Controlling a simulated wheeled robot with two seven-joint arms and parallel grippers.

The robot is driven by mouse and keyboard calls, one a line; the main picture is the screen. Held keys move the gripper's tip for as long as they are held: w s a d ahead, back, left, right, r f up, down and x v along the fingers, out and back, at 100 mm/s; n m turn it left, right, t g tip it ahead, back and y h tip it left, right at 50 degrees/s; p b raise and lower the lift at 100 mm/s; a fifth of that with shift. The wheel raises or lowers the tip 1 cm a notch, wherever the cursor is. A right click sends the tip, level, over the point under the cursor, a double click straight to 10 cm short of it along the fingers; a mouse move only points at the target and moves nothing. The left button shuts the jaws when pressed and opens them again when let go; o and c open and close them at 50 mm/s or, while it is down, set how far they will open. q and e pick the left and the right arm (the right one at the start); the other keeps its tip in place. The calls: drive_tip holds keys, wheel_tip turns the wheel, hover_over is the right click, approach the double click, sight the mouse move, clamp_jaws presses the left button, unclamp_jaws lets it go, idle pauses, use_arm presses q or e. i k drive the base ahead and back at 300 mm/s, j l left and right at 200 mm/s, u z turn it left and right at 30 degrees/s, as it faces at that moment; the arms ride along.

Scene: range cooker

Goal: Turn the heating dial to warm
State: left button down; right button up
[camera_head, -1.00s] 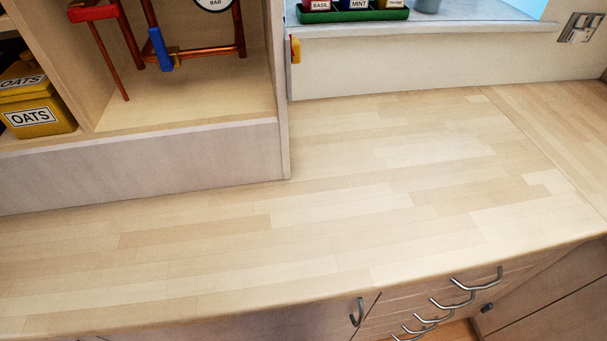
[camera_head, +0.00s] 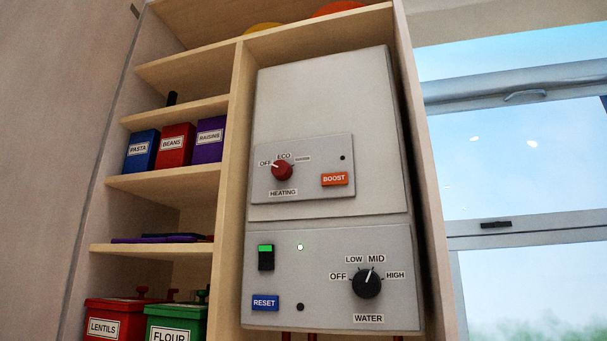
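The red heating dial (camera_head: 283,171) is on the upper small panel (camera_head: 318,181) of a grey boiler unit (camera_head: 325,110) in the head view. Labels OFF and ECO stand around it, with a third label at its right too small to read. Its white pointer mark is at the upper left, towards OFF. Neither of my grippers is in view.
An orange BOOST button (camera_head: 334,179) is right of the dial. Below are a black WATER dial (camera_head: 367,283), a blue RESET button (camera_head: 265,302) and a green-lit switch (camera_head: 266,257). Wooden shelves (camera_head: 165,181) with tins flank the boiler on the left; a window (camera_head: 520,150) is at right.

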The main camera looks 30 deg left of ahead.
sight(282, 171)
drive_tip(key=k+j+u, duration=0.1)
drive_tip(key=u, duration=1)
drive_tip(key=j, duration=0.1)
